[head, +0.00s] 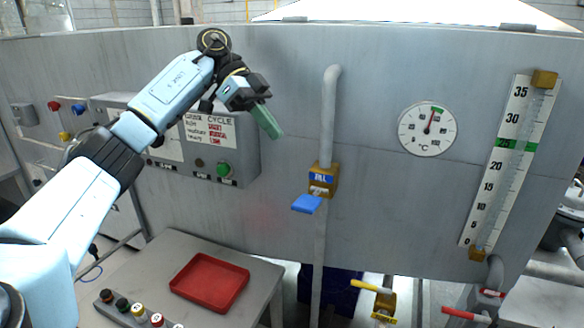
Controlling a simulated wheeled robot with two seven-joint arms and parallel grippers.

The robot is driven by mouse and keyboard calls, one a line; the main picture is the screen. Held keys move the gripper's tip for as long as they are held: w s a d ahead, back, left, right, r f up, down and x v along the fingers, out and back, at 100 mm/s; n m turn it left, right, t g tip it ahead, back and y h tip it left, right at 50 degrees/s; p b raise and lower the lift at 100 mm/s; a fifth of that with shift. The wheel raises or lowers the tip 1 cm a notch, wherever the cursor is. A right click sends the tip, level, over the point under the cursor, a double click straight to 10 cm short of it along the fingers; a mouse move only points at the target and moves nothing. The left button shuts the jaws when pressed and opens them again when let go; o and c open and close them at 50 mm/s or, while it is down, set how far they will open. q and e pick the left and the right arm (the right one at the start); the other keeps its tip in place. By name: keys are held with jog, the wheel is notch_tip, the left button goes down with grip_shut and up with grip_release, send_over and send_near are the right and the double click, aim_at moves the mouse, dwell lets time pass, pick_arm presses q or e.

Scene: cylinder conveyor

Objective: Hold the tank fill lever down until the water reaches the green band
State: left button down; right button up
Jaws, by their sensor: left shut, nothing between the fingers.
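The fill lever (307,203) is a blue paddle on a brass valve body (323,180) with a blue label, on a grey pipe in front of the tank (390,210). The paddle points toward me and to the left. My left gripper (270,126) is shut and empty, up and left of the lever and apart from it. The level scale (500,165) stands tilted on the tank's right side, with its green band (516,144) between 20 and 30. I cannot make out the water level in the sight tube. My right gripper is not in view.
A control box (240,160) with a green button sits behind my left gripper. A round dial (428,129) is on the tank. A red tray (209,283) lies on the table below. Yellow (370,286) and red (466,314) handles stand low right. The space before the lever looks clear.

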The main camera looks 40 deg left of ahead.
pick_arm(q)
send_near(312, 204)
notch_tip(312, 204, up, 2)
jog(key=w+d, duration=0.1)
jog(key=x, duration=0.3)
jog(key=shift+d+f+b, duration=0.15)
jog(key=shift+d+b, duration=0.2)
jog(key=shift+b, duration=0.05)
jog(key=shift+s+f, duration=0.15)
jog(key=shift+f, duration=0.8)
jog(key=shift+s+f, duration=0.2)
jog(key=shift+f, duration=0.75)
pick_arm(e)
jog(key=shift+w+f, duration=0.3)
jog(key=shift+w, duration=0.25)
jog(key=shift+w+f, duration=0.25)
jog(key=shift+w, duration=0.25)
pick_arm(q)
jog(key=shift+d, duration=0.1)
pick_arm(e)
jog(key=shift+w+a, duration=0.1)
